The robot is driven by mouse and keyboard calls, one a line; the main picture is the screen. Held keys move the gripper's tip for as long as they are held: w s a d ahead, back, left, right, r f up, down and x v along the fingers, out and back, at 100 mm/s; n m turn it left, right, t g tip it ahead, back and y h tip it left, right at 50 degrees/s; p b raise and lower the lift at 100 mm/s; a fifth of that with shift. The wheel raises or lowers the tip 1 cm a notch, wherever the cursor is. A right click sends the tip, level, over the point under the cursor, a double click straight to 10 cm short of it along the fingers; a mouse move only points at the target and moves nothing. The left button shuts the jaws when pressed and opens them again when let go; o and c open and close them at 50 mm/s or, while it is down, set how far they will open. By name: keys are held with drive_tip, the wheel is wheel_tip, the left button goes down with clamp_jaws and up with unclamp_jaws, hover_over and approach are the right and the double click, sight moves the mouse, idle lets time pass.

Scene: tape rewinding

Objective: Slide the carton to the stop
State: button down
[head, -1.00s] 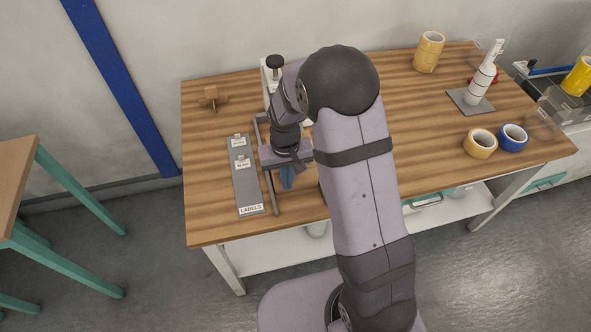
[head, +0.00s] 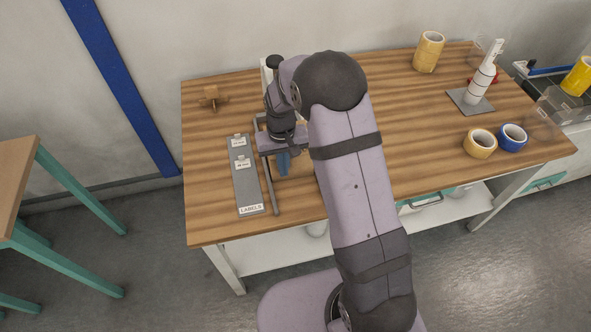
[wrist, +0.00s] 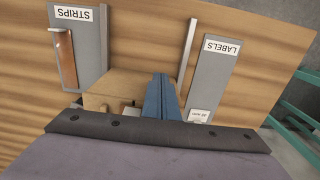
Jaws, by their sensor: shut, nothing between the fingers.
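The carton (wrist: 112,83) is a brown box in the wrist view, partly hidden by my gripper's body. My gripper (wrist: 160,82) has blue fingers that are shut and empty. They point down at the right edge of the carton in that view, and I cannot tell whether they touch it. In the head view my gripper (head: 283,165) is low over the table near the grey rail (head: 268,185), and my arm hides most or all of the carton. The rail also shows in the wrist view (wrist: 188,50). I cannot make out the stop.
A grey LABELS board (head: 246,185) lies left of the rail. A STRIPS board (wrist: 88,68) shows in the wrist view. A small wooden piece (head: 210,98) is at back left.

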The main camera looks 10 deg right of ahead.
drive_tip(key=shift+w, duration=6.45)
drive_tip(key=shift+s, duration=0.1)
drive_tip(key=shift+s, duration=0.65)
drive_tip(key=shift+r, duration=0.1)
drive_tip(key=shift+r+p, duration=2.5)
drive_tip(key=shift+r, duration=0.95)
